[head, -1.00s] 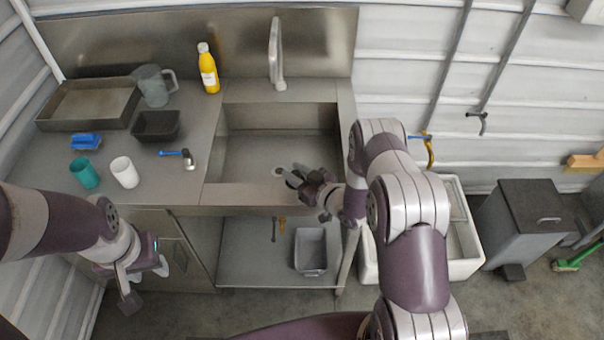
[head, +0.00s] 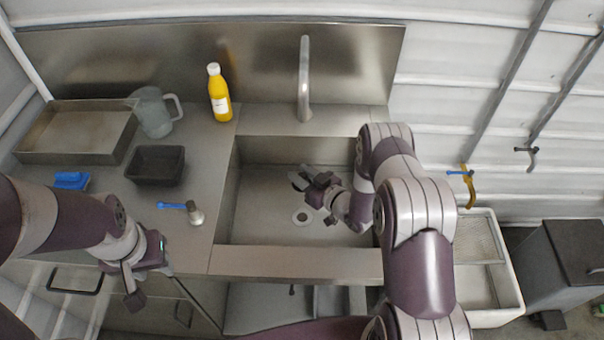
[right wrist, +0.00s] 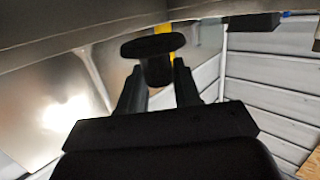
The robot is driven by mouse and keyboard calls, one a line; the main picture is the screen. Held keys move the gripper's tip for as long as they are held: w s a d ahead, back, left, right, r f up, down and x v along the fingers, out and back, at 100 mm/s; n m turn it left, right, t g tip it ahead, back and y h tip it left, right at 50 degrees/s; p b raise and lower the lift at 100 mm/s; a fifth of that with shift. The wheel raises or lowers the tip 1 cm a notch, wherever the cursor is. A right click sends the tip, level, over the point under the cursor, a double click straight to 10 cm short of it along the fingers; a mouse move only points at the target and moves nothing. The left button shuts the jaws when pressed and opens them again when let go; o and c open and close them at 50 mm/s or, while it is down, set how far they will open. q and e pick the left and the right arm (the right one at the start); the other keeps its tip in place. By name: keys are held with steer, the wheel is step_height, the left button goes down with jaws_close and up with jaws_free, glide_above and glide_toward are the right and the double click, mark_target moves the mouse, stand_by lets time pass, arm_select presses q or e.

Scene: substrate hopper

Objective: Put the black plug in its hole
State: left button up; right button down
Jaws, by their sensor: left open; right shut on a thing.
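The black plug shows in the right wrist view as a dark disc with a thicker stem (right wrist: 152,48). My right gripper (right wrist: 158,78) is shut on the stem. In the head view the right gripper (head: 312,182) is over the sink basin, with the plug (head: 297,181) at its tip. The drain hole (head: 302,217), with a pale ring, is in the basin floor, a little nearer the front in the picture than the plug. The plug is apart from it. My left gripper (head: 140,276) is open and empty, by the counter's front edge at left.
The steel sink's front rim (head: 300,264) and the tall faucet (head: 304,80) bound the basin. The basin looks empty.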

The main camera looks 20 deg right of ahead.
steer(key=f+b, duration=0.2)
steer(key=shift+s+f, duration=0.3)
steer(key=shift+s, duration=0.1)
steer(key=shift+f, duration=0.3)
steer(key=shift+w+f+b, duration=0.25)
steer(key=shift+f+b, duration=0.2)
arm_select(q)
step_height(320, 180, down, 11)
steer(key=b, duration=0.6)
steer(key=shift+s+r+b, duration=0.15)
steer(key=shift+s+b, duration=0.15)
arm_select(e)
step_height(320, 180, down, 8)
steer(key=shift+s+r, duration=0.1)
steer(key=shift+r, duration=0.05)
arm_select(q)
steer(key=shift+f, duration=0.25)
